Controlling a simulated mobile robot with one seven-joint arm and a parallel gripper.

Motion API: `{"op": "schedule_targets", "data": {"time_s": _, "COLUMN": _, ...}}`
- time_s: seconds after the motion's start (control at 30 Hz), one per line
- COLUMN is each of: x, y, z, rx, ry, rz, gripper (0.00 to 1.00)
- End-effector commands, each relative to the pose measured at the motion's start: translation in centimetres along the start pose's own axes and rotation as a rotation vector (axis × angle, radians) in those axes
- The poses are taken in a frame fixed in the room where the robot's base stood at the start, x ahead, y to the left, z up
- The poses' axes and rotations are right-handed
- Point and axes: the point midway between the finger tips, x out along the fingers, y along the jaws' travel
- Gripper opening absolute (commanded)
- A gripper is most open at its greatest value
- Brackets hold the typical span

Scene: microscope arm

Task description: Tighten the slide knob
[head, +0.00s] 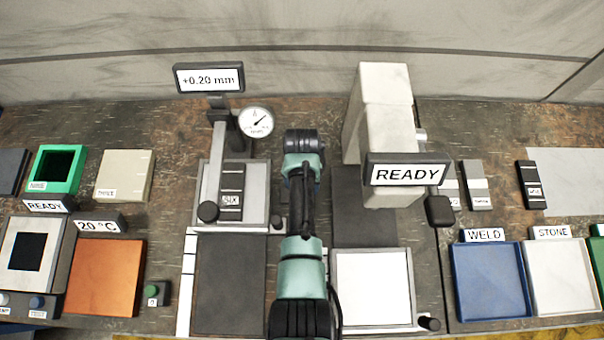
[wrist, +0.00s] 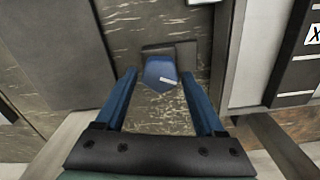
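A blue knob (wrist: 160,72) with a short white mark sits on a dark bracket (wrist: 183,52) in the wrist view; I take it for the slide knob. My gripper (wrist: 158,78) is open, with one blue finger on each side of the knob. Gaps show between the fingers and the knob, and I see no contact. Whether the fingertips are level with the knob is hard to tell. In the head view my arm hides the gripper and the knob. The grey slide stand (head: 258,182) stands left of my arm, with a dark striped block on it.
A dial gauge (head: 256,122) and a "+0.20 mm" display (head: 209,78) rise behind the stand. A tall pale block (head: 384,115) and a READY sign (head: 407,174) stand right of my arm. Labelled trays, including a blue one (head: 489,281), lie further right.

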Motion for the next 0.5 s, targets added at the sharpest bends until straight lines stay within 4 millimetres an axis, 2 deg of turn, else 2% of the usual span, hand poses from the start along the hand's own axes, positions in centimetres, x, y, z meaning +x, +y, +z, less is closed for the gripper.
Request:
{"op": "schedule_targets", "data": {"time_s": 0.07, "x": 0.0, "y": 0.0, "z": 0.0, "rx": 0.000, "ry": 0.000, "rz": 0.000, "gripper": 0.85}}
{"op": "schedule_targets", "data": {"time_s": 0.37, "x": -0.1, "y": 0.0, "z": 0.0, "rx": -0.001, "ry": 0.000, "rz": 0.000, "gripper": 0.85}}
{"op": "schedule_targets", "data": {"time_s": 0.5, "x": -1.0, "y": 0.0, "z": -0.1, "rx": -0.001, "ry": 0.002, "rz": -0.001, "gripper": 0.85}}
